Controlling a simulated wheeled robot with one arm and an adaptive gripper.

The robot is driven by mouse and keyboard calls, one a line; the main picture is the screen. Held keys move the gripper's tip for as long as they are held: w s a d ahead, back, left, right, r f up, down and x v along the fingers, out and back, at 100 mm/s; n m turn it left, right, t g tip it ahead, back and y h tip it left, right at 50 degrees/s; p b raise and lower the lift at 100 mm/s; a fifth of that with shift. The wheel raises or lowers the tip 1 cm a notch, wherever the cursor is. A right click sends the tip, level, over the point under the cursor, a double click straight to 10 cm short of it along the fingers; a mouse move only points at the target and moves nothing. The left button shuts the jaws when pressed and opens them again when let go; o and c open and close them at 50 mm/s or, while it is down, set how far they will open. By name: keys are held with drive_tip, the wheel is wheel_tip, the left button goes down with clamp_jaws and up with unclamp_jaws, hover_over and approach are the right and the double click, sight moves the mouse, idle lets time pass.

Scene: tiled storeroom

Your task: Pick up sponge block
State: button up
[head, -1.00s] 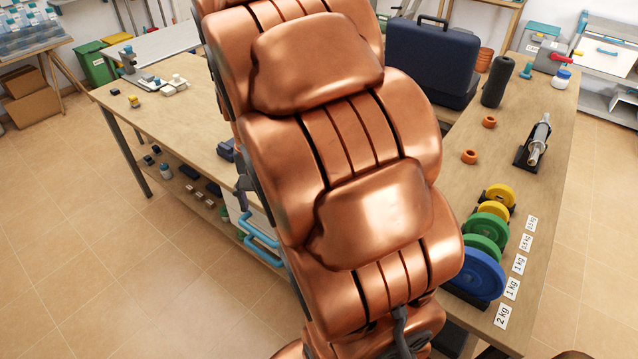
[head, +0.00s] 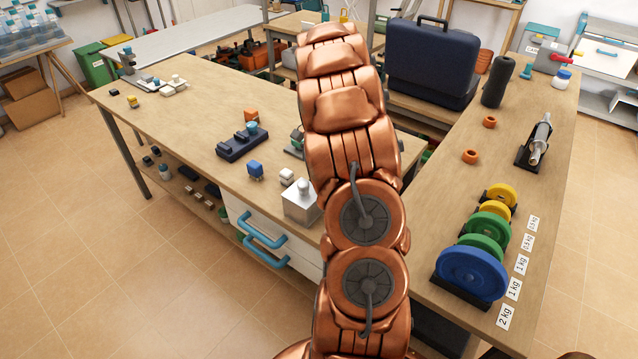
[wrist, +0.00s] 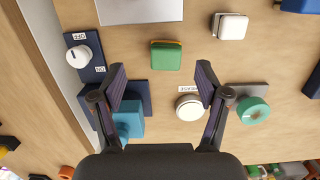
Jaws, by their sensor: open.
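The sponge block (wrist: 166,56), green with a yellow edge, lies on the wooden bench top in the wrist view. My gripper (wrist: 161,80) is open and empty above the bench, its two fingers spread wide. The sponge block shows between and slightly beyond the fingertips in the picture, apart from both. In the head view I cannot make out the sponge block or my gripper; my copper arm covers part of the bench.
Around the sponge are an OFF/ON switch (wrist: 79,55), a teal knob (wrist: 130,120), a white round button (wrist: 188,107), a teal ring-shaped part (wrist: 252,110) and a white block (wrist: 230,26). A silver box (head: 302,203) stands near the bench edge above drawers with blue handles (head: 265,232).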

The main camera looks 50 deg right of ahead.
drive_tip(key=shift+m, duration=0.4)
drive_tip(key=d+f, duration=0.1)
drive_tip(key=f, duration=0.1)
drive_tip(key=d+f, duration=0.1)
drive_tip(key=shift+d+f+p, duration=0.15)
drive_tip(key=shift+f+p, duration=0.15)
drive_tip(key=shift+f, duration=0.1)
drive_tip(key=f, duration=0.1)
drive_tip(key=a+f+p, duration=0.1)
drive_tip(key=f, duration=0.2)
drive_tip(key=shift+w+a+f+p, duration=0.2)
drive_tip(key=shift+w+a+p, duration=0.05)
drive_tip(key=shift+w+p, duration=0.15)
drive_tip(key=shift+f, duration=0.55)
drive_tip(key=shift+c, duration=0.4)
drive_tip(key=c, duration=1.2)
